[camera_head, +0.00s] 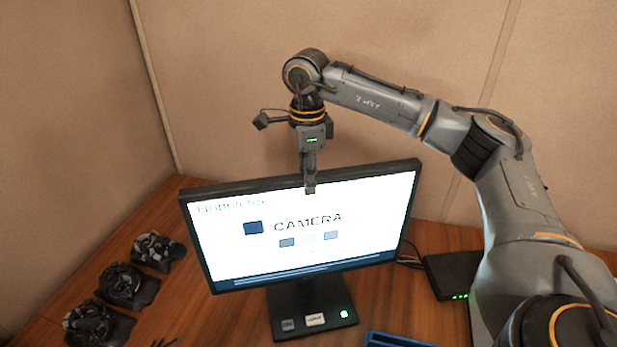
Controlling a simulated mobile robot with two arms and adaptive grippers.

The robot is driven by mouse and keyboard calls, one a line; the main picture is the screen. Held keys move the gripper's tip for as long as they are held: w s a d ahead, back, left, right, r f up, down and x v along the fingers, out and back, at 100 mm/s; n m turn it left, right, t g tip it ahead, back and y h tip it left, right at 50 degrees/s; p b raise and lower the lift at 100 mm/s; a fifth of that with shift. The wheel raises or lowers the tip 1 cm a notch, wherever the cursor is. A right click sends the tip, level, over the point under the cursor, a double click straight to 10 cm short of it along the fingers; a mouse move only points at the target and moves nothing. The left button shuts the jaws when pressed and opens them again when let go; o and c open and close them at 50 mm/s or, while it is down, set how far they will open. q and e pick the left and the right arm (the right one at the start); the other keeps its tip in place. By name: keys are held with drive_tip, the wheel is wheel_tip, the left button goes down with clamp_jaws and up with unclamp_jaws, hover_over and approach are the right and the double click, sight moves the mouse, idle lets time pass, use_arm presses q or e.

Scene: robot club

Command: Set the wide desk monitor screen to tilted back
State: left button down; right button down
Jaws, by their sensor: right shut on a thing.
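The wide desk monitor (375,225) stands on a wooden desk, its lit white screen with the word CAMERA facing me. Its dark stand and base (297,300) show below the screen. My right gripper (310,188) points down at the middle of the monitor's top edge and is shut on that edge. The front finger lies over the top of the screen; the part behind the panel is hidden. The screen's exact tilt is hard to judge from this view. My left gripper is not in view.
Several dark bundled items (125,287) lie on the desk at the left. A black box with green lights (453,275) sits at the right, beside my right arm. A blue tray (395,340) shows at the front edge. Beige panels (230,90) stand behind the desk.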

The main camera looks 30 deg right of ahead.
drive_tip(key=w, duration=0.1)
drive_tip(key=w+d, duration=0.1)
drive_tip(key=w, duration=0.1)
drive_tip(key=w+d, duration=0.1)
drive_tip(key=w, duration=0.1)
drive_tip(key=shift+r, duration=0.2)
drive_tip(key=c, duration=1.2)
unclamp_jaws()
drive_tip(key=shift+o, duration=0.8)
drive_tip(key=shift+f, duration=0.15)
drive_tip(key=shift+w+f, duration=0.15)
drive_tip(key=shift+w, duration=0.15)
drive_tip(key=shift+s, duration=0.15)
